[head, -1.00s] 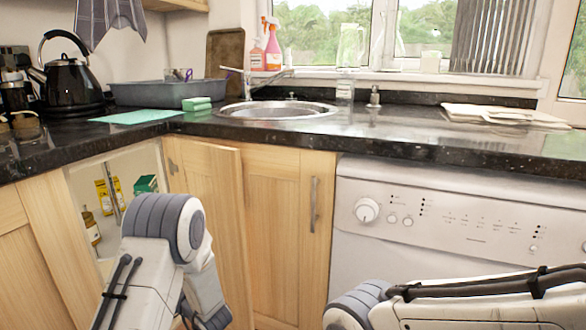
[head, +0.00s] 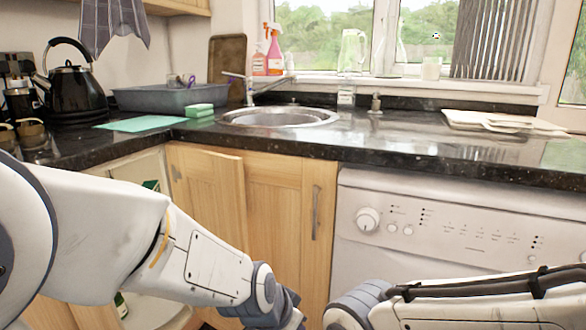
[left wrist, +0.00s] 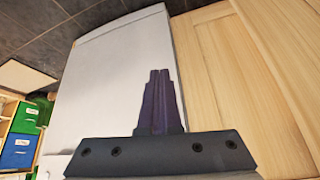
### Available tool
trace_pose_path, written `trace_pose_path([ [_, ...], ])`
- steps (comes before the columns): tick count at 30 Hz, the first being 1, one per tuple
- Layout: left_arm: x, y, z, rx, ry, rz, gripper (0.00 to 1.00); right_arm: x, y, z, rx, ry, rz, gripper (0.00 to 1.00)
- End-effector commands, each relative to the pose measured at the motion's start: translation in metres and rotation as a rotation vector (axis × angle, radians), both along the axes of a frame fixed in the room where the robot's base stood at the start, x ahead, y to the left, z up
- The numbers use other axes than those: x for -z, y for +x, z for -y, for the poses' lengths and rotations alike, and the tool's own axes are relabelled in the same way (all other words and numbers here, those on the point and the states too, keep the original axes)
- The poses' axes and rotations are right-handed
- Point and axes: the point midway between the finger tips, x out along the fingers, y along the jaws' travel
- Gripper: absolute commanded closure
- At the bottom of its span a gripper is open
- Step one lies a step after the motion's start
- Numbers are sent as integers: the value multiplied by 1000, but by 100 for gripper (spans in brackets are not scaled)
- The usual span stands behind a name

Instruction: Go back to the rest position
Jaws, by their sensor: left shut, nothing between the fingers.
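My left arm (head: 190,250) crosses the lower left of the head view, in front of the open corner cupboard. Its wrist end is near the bottom edge, in front of the wooden cupboard doors, and its fingertips are not clear there. In the left wrist view my left gripper (left wrist: 160,75) has its dark fingers together, with nothing between them. Behind them are a pale panel (left wrist: 105,90) and wooden cupboard fronts (left wrist: 260,60). My right arm (head: 480,300) lies across the lower right, before the white appliance; its gripper is out of view.
The open cupboard's pale interior (head: 145,170) is mostly hidden by my left arm. The granite worktop (head: 400,140) edge runs above both arms, with a sink (head: 278,116), kettle (head: 72,88) and grey basin (head: 180,97). Blue (left wrist: 17,150) and green (left wrist: 26,117) boxes show in the left wrist view.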

Motion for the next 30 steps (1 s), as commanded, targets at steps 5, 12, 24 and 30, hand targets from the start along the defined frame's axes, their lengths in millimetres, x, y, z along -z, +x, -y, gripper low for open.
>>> trace_pose_path([
  [5,-16,-104,-7,44,49,-255,100,-6,0,0,0,0,0,100],
  [12,-38,-192,-55,2,223,-457,100,-20,0,0,0,-1,-1,100],
  [24,-152,-189,-53,-1,216,-457,100,-137,0,0,0,0,0,100],
  [30,-221,-189,-53,-1,216,-457,100,-206,0,0,0,0,0,100],
])
